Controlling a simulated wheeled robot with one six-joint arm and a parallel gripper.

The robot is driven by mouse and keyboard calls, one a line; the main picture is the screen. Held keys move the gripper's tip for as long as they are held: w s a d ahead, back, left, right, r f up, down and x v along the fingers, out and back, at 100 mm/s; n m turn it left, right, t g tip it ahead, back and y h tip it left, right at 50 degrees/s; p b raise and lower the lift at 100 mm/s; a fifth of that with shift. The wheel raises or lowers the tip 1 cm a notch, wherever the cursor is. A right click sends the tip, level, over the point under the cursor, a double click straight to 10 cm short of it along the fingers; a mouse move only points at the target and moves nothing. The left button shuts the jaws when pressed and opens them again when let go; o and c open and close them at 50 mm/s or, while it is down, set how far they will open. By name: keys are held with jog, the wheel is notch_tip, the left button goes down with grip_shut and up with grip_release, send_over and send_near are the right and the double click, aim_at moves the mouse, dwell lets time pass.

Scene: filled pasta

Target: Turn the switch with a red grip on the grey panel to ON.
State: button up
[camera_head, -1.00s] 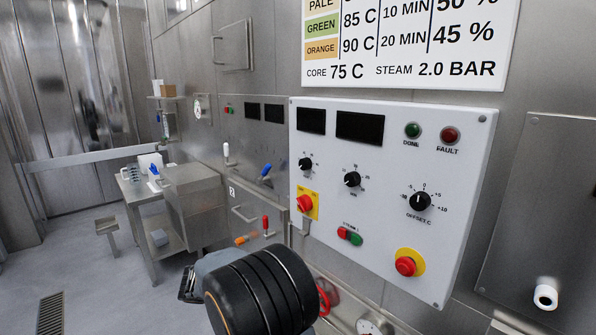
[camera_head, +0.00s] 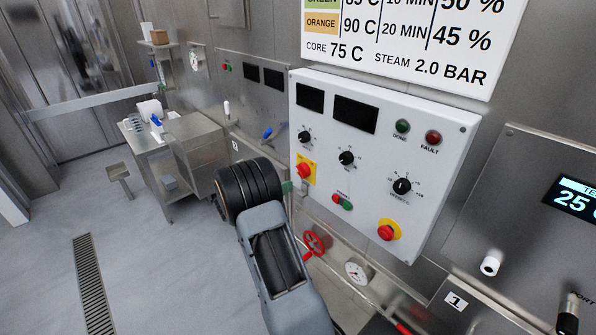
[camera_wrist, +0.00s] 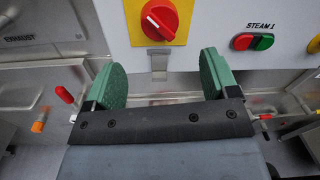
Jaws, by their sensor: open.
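The switch with a red grip (camera_head: 304,170) sits on a yellow plate at the lower left of the pale grey panel (camera_head: 450,150). In the wrist view the red grip (camera_wrist: 160,18) is at the top middle, with a white mark on its face. Its ON and OFF lettering is not readable. My gripper (camera_wrist: 161,76) has two green fingers, wide apart with nothing between them. It is below the switch in the wrist view and not touching it. In the head view my wrist hides most of my gripper; one green finger (camera_head: 287,187) shows near the panel's left edge.
A red and green STEAM button pair (camera_head: 342,202) and a red emergency button (camera_head: 387,232) are to the right. A red valve wheel (camera_head: 314,243) and a gauge (camera_head: 358,271) are below.

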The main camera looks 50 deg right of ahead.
aim_at(299, 173)
jog(key=d, duration=0.2)
jog(key=d+p, duration=0.1)
jog(key=d, duration=0.2)
jog(key=s+d, duration=0.1)
jog(key=d, duration=0.2)
jog(key=shift+s+d+p, duration=0.1)
jog(key=shift+d+p, duration=0.05)
jog(key=shift+p, duration=0.2)
jog(key=shift+c, duration=0.3)
jog(key=c, duration=0.9)
jog(key=shift+o, duration=0.2)
